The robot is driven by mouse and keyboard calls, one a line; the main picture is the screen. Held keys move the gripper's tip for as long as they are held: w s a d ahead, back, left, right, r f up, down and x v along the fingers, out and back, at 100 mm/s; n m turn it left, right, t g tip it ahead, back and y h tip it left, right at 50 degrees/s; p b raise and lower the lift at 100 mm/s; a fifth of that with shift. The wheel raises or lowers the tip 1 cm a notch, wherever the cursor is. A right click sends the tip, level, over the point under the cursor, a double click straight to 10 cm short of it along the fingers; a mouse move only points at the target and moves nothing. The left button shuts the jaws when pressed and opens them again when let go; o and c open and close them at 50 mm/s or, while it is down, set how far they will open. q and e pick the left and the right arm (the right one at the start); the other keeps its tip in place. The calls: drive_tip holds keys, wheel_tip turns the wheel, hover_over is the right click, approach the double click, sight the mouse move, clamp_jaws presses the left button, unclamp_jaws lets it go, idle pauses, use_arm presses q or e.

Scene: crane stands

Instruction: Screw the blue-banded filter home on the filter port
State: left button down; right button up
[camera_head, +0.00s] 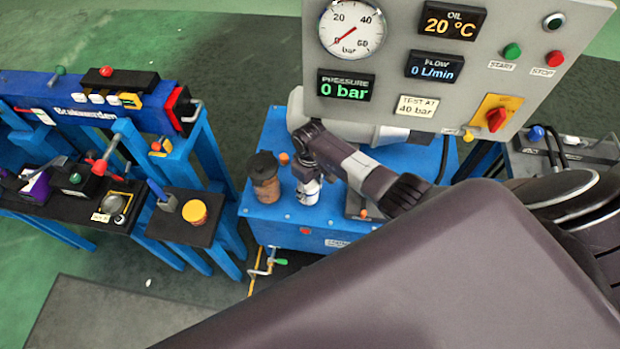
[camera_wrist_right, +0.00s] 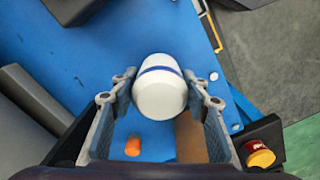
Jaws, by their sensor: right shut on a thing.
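The blue-banded filter (camera_wrist_right: 160,92) is a white rounded cylinder with a dark blue band, seen between the fingers of my right gripper (camera_wrist_right: 160,84) in the right wrist view. In the head view the right gripper (camera_head: 307,181) is shut on the filter (camera_head: 309,193), over the top of the blue cabinet (camera_head: 268,222). The filter port cannot be made out; whether the filter touches it or sits on threads I cannot tell. My left gripper is not in view.
A brown, dark-topped cylinder (camera_head: 265,178) stands just left of the filter, with an orange cap (camera_head: 284,158) close by. The grey gauge panel (camera_head: 400,60) overhangs behind. A blue bench (camera_head: 85,100) with tools and a small stand with a yellow-orange lid (camera_head: 194,212) are at left.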

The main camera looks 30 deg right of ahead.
drive_tip(key=o, duration=1.3)
drive_tip(key=shift+c, duration=0.8)
